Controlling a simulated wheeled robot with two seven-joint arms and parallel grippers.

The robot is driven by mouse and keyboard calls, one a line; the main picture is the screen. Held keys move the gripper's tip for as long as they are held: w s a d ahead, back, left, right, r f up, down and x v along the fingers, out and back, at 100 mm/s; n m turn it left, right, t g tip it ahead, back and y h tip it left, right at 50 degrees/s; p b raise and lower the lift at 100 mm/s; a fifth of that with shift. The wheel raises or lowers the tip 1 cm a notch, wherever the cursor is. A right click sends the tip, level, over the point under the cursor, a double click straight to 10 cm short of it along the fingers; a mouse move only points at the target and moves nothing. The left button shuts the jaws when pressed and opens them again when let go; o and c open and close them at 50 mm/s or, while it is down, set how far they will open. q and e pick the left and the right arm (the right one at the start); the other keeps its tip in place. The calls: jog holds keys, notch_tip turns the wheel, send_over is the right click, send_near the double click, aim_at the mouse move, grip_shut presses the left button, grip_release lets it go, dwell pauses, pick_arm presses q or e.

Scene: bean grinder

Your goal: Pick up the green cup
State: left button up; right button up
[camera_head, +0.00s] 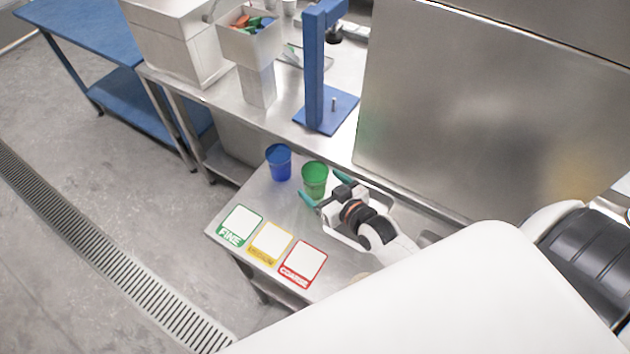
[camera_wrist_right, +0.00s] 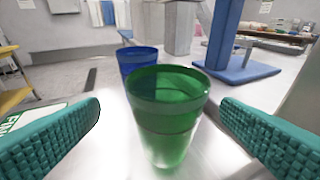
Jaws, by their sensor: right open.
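The green cup (camera_head: 315,180) stands upright on the low steel table, and it fills the middle of the right wrist view (camera_wrist_right: 168,115). My right gripper (camera_head: 322,197) is open at the cup's near side. In the right wrist view its two teal fingers (camera_wrist_right: 160,135) show to the left and right of the cup, with gaps between them and its walls. The cup is not held. My left gripper is not in view.
A blue cup (camera_head: 279,162) stands just left of the green cup, behind it in the wrist view. Cards marked FINE (camera_head: 240,226), a yellow one (camera_head: 270,243) and a red one (camera_head: 303,263) lie in front. A blue stand (camera_head: 325,110) is on the higher bench behind.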

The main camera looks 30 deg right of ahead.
aim_at(308, 172)
jog(key=x, duration=0.4)
jog(key=shift+w+d+p, duration=0.25)
jog(key=shift+w+p, duration=0.1)
jog(key=shift+s, duration=0.1)
jog(key=c, duration=1.1)
